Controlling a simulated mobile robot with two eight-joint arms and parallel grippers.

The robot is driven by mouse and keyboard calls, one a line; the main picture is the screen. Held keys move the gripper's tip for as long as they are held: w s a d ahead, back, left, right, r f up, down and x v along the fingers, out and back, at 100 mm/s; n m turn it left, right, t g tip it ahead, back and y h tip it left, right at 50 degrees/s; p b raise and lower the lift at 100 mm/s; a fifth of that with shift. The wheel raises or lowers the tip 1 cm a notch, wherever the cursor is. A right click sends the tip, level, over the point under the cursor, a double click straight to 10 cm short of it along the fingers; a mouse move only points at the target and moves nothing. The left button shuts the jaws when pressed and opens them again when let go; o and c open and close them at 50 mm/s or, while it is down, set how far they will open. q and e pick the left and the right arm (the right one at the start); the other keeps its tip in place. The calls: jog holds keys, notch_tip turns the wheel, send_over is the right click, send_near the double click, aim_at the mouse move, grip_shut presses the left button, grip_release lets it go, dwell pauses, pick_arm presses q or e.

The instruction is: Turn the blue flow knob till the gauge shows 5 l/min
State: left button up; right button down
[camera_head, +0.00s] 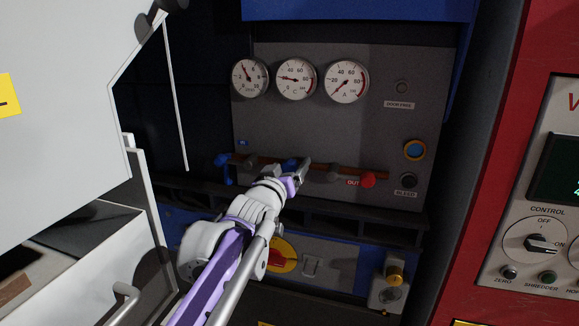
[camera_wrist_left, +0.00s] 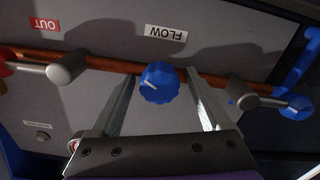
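The blue flow knob (camera_wrist_left: 159,82) sits on a copper pipe under an upside-down FLOW label (camera_wrist_left: 166,33) in the left wrist view. A white mark on it points left and slightly up there. My left gripper (camera_wrist_left: 161,90) is open, one finger on each side of the knob, with a visible gap to each. In the head view my left gripper (camera_head: 300,174) partly covers the knob (camera_head: 289,164). Three round gauges are above: the left gauge (camera_head: 250,77), the middle gauge (camera_head: 296,79) marked C and the right gauge (camera_head: 347,81) marked A. Their units are too small to read surely.
Along the pipe are a red OUT knob (camera_head: 368,180) and a blue valve handle (camera_head: 224,160). A ledge (camera_head: 330,211) runs below, and a red control cabinet (camera_head: 500,130) stands at right.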

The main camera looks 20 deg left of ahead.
pick_arm(q)
grip_shut()
jog(key=m+p, duration=0.2)
jog(key=m, duration=0.1)
jog(key=shift+d+r, duration=0.1)
jog(key=shift+r, duration=0.15)
jog(key=shift+f+m+p, duration=0.2)
jog(key=shift+m+p, duration=0.15)
jog(key=shift+m, duration=0.55)
pick_arm(e)
jog(key=r, duration=0.1)
jog(key=w+r, duration=0.1)
jog(key=r, duration=0.1)
jog(key=shift+w+r, duration=0.3)
jog(key=shift+r, duration=0.1)
pick_arm(q)
jog(key=shift+o, duration=0.3)
grip_release()
